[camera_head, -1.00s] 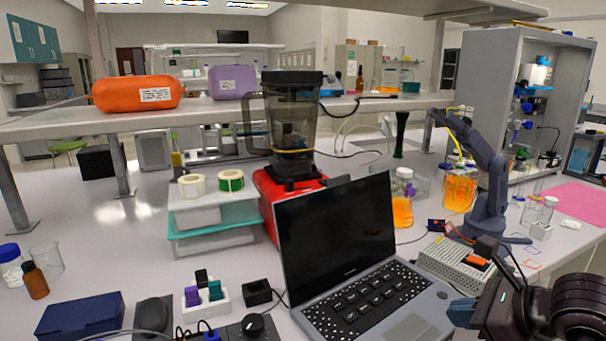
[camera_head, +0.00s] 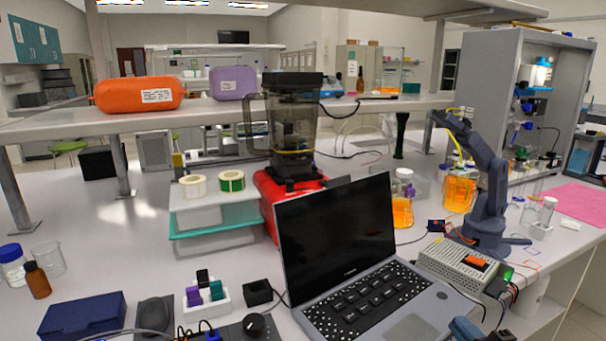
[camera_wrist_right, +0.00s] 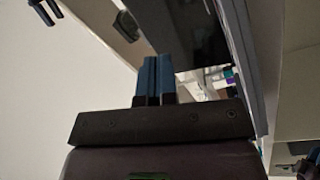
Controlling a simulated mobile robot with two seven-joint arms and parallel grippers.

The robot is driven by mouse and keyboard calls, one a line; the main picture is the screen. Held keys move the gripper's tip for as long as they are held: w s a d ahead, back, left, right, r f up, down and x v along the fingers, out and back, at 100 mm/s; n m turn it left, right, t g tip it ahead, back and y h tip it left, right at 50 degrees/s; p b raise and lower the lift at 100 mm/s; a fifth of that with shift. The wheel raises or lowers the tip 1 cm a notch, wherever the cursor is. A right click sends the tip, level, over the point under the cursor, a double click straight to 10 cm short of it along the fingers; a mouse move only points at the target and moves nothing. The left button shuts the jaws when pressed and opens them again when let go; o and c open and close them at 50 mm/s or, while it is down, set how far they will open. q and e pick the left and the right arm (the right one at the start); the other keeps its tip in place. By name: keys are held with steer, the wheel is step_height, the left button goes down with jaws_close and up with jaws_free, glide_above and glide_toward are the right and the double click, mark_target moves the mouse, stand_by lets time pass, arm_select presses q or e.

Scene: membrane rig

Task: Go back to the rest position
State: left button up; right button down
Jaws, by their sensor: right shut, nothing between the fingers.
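My right gripper (camera_head: 466,328) shows only at the bottom edge of the head view, below the right corner of the laptop (camera_head: 345,290). In the right wrist view its two blue fingers (camera_wrist_right: 156,80) are side by side, shut and empty. My left gripper is not clearly seen in the head view. In the wrist view, a small dark blue shape at the top left is too unclear to name.
The laptop stands open at the front of the bench. A grey box with wires (camera_head: 458,266) and a small dark robot arm (camera_head: 488,200) stand to its right. A blue box (camera_head: 83,316) lies front left.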

arm_select(q)
steer(key=shift+s+a+f, duration=0.3)
steer(key=shift+s+f, duration=0.2)
steer(key=shift+s, duration=0.25)
arm_select(e)
steer(key=s+f+m+g+h, duration=0.3)
steer(key=s+f+m, duration=0.5)
steer(key=s+f, duration=0.2)
steer(key=s+f+m+g+h, duration=0.3)
steer(key=s+f+m, duration=0.4)
steer(key=f, duration=0.8)
steer(key=s+g, duration=0.1)
steer(key=s, duration=0.2)
steer(key=shift+s+f+m, duration=0.2)
steer(key=shift+s+m, duration=0.2)
arm_select(q)
steer(key=shift+w+d, duration=0.1)
steer(key=shift+w, duration=0.05)
arm_select(e)
steer(key=shift+a, duration=0.1)
